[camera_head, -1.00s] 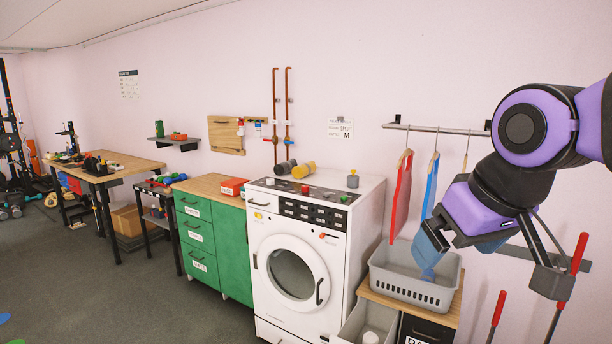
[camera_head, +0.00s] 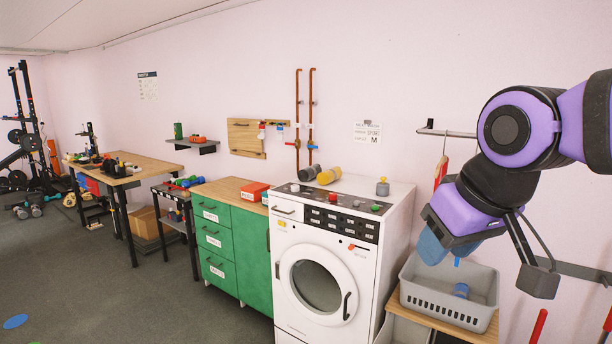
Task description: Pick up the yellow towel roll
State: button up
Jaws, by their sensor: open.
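The yellow towel roll (camera_head: 329,176) lies on its side on top of the white washing machine (camera_head: 350,250), towards the back left of the top. A dark grey roll (camera_head: 309,172) lies beside it on its left. My gripper (camera_head: 486,263) is at the right of the picture, in front of the laundry corner. Its jaws are apart and nothing shows between them. In the picture it is well to the right of the yellow roll and lower, not touching it.
A grey basket (camera_head: 448,303) stands on a wooden-topped unit right of the washer. A grey knobbed object (camera_head: 382,187) stands on the washer top. Green drawers (camera_head: 215,240) adjoin the washer on the left, with a red box (camera_head: 254,191) on top. Open floor (camera_head: 120,300) lies left.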

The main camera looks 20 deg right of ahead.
aim_at(326, 177)
jog(key=i+j+u, duration=0.15)
jog(key=i, duration=0.7)
jog(key=i+j+u, duration=0.15)
jog(key=i, duration=0.75)
jog(key=i+j+z, duration=0.1)
jog(key=i+z, duration=0.3)
jog(key=i+j+z, duration=0.3)
jog(key=i+z, duration=0.15)
jog(key=i+j+z, duration=0.85)
jog(key=k, duration=0.1)
